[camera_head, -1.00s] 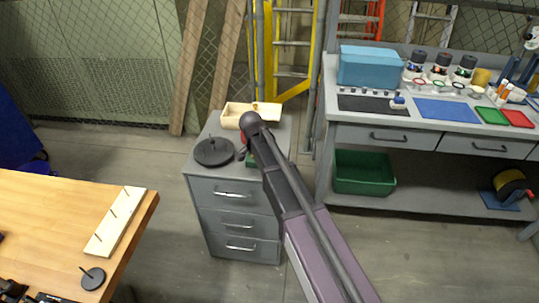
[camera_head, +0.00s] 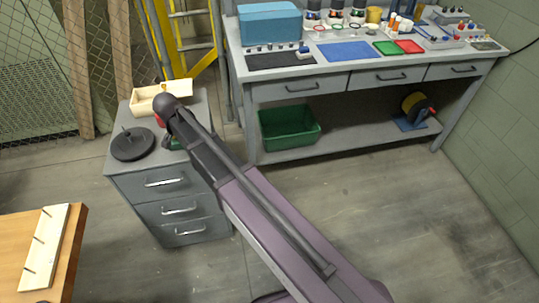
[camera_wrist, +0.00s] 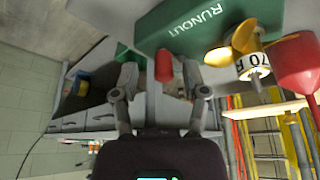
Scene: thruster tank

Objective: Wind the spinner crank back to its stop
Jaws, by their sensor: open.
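In the wrist view, a green body marked RUNOUT (camera_wrist: 205,20) fills the top, with a red cylindrical grip (camera_wrist: 164,65) below it, apparently the crank handle. A yellow propeller (camera_wrist: 243,45) on a white labelled hub sits beside it. My gripper (camera_wrist: 161,76) is open, one finger on each side of the red grip. The picture does not settle whether the fingers touch it. In the head view, my dark arm end covers most of the device. Only bits of red (camera_head: 160,121) and green (camera_head: 176,143) show on the grey drawer cabinet (camera_head: 170,183).
On the cabinet, a black disc (camera_head: 131,145) with an upright pin and an open wooden box (camera_head: 150,99) stand close to my arm. A red rounded part (camera_wrist: 293,62) is near in the wrist view. The workbench (camera_head: 270,93) stands right of the cabinet. Floor is clear at right.

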